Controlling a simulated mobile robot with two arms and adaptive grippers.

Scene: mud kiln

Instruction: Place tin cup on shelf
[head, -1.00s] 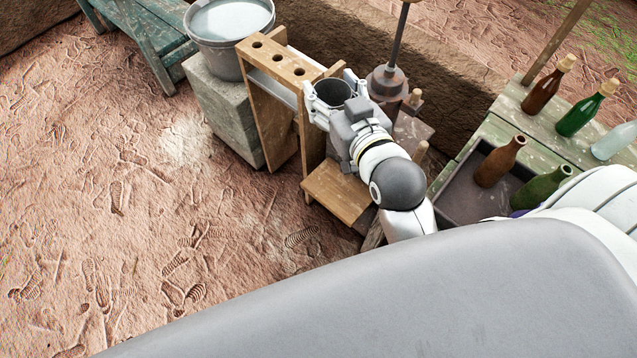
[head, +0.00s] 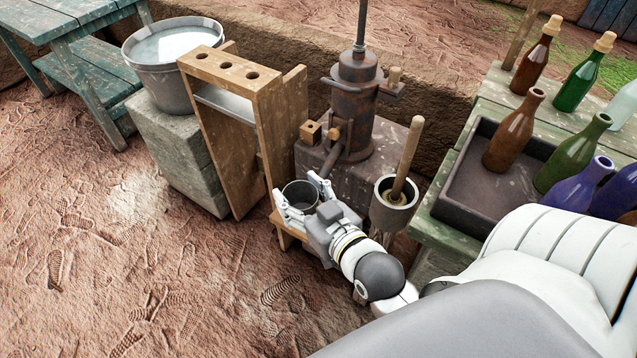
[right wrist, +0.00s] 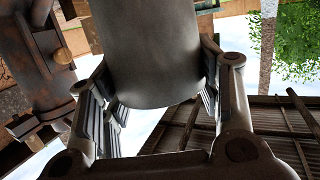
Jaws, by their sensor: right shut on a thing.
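The dark grey tin cup (head: 300,197) is held between the fingers of my right gripper (head: 297,188), which is shut on its sides. The cup looks upright, with its open mouth facing up. In the right wrist view the cup (right wrist: 150,50) fills the upper middle between the two fingers. A small wooden board (head: 284,238) shows below and left of the cup, mostly hidden by the gripper. The tall wooden rack (head: 275,130) with holes in its top stands just behind and left. I cannot tell whether the cup touches either. My left gripper is out of view.
A rusty hand pump (head: 357,110) stands behind the cup. A mortar with a pestle (head: 394,203) stands close to the gripper's right. A dark tray (head: 460,195) with bottles is farther right. A bucket (head: 172,70) sits on a block at left. Open ground lies front left.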

